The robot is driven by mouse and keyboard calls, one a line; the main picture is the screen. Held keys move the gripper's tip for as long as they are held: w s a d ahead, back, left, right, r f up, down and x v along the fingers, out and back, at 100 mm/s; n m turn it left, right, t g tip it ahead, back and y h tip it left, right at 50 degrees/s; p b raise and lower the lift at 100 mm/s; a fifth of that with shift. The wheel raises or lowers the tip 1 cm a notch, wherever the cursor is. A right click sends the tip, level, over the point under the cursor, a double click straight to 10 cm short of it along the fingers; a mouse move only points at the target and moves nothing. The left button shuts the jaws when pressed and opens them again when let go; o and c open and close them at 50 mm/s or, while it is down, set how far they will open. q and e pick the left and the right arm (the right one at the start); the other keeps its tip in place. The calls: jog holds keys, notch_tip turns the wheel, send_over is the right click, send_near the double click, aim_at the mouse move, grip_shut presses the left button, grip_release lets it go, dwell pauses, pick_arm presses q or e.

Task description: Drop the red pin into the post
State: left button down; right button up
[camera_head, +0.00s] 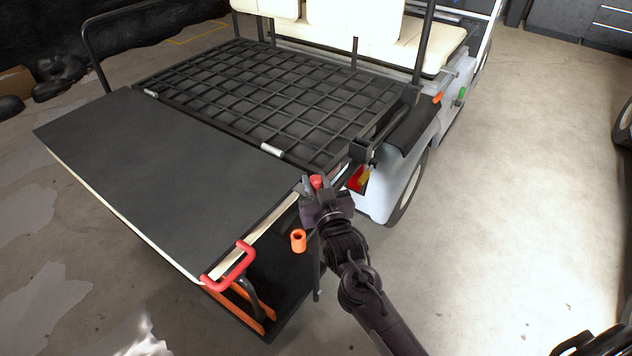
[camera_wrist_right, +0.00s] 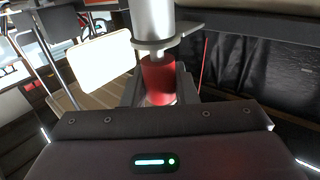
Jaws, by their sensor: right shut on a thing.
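The red pin (camera_head: 317,181) is held between the fingertips of my right gripper (camera_head: 317,184), by the rear right corner of the cart. In the right wrist view the red part (camera_wrist_right: 159,80) sits between the two fingers. A grey metal cylinder (camera_wrist_right: 152,20) with a flat plate (camera_wrist_right: 180,38) lines up with its end there, joined by a narrow pale stem. I cannot tell whether this metal belongs to the pin or to the post. The post's opening is not clearly seen.
An orange cylinder (camera_head: 298,240) is close left of my right arm. A black upright (camera_head: 424,40) stands by the seats.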

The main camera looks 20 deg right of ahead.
pick_arm(q)
jog(key=shift+f, duration=0.25)
pick_arm(e)
jog(key=shift+f, duration=0.5)
jog(key=o, duration=1.1)
jog(key=shift+s, duration=0.45)
pick_arm(q)
jog(key=shift+r, duration=0.3)
pick_arm(e)
jog(key=s, duration=0.7)
